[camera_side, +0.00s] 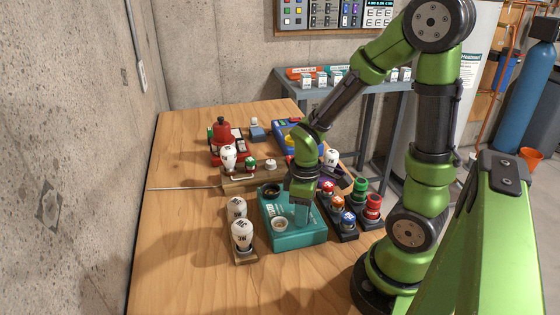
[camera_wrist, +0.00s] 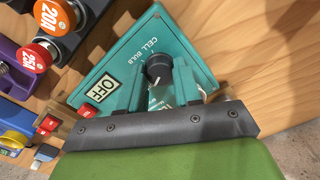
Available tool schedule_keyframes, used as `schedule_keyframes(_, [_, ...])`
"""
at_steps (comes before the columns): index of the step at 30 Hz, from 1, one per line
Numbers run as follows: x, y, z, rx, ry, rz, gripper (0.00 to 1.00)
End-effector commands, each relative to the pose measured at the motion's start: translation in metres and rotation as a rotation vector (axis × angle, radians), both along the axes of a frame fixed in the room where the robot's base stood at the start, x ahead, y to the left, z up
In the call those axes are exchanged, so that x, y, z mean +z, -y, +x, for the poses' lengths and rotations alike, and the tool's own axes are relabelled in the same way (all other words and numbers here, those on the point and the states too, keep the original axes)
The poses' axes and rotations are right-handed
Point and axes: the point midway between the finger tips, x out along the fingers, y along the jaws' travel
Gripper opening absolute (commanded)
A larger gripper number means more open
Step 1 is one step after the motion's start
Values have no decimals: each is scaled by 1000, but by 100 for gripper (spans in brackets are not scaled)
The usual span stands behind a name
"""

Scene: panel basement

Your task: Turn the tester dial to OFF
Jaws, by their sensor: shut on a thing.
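The tester is a teal box (camera_side: 290,238) on the wooden bench, and it also fills the middle of the wrist view (camera_wrist: 125,62). Its round black dial (camera_wrist: 158,68) sits near the "CELL BULB" lettering. A plate reading OFF (camera_wrist: 106,86) is on the left of the box face. My gripper (camera_side: 302,215) points down over the tester. In the wrist view its fingers (camera_wrist: 160,77) are on either side of the dial and shut on it. My gripper hides the dial in the side view. The dial's exact pointing direction is hard to read.
White bulbs on a holder (camera_side: 242,237) stand close left of the tester. Red, green and blue capped fuses (camera_side: 350,208) stand close right. A red device (camera_side: 222,135), a wooden rack (camera_side: 250,175) and a blue device (camera_side: 287,128) are behind. The bench's front left is clear.

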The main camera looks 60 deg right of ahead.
Motion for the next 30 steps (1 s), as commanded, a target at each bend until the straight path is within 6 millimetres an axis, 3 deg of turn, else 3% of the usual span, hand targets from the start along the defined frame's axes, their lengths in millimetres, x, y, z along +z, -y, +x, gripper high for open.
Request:
schedule_keyframes(3, [1, 0, 1, 2, 3, -1, 3])
schedule_keyframes(4, [1, 0, 1, 2, 3, -1, 36])
schedule_keyframes(9, [1, 0, 1, 2, 2, 0, 59])
schedule_keyframes(20, [6, 0, 1, 1, 5, -2, 59])
schedule_keyframes(23, [20, 0, 2, 0, 8, -2, 59])
schedule_keyframes(30, [76, 0, 2, 0, 11, -3, 59])
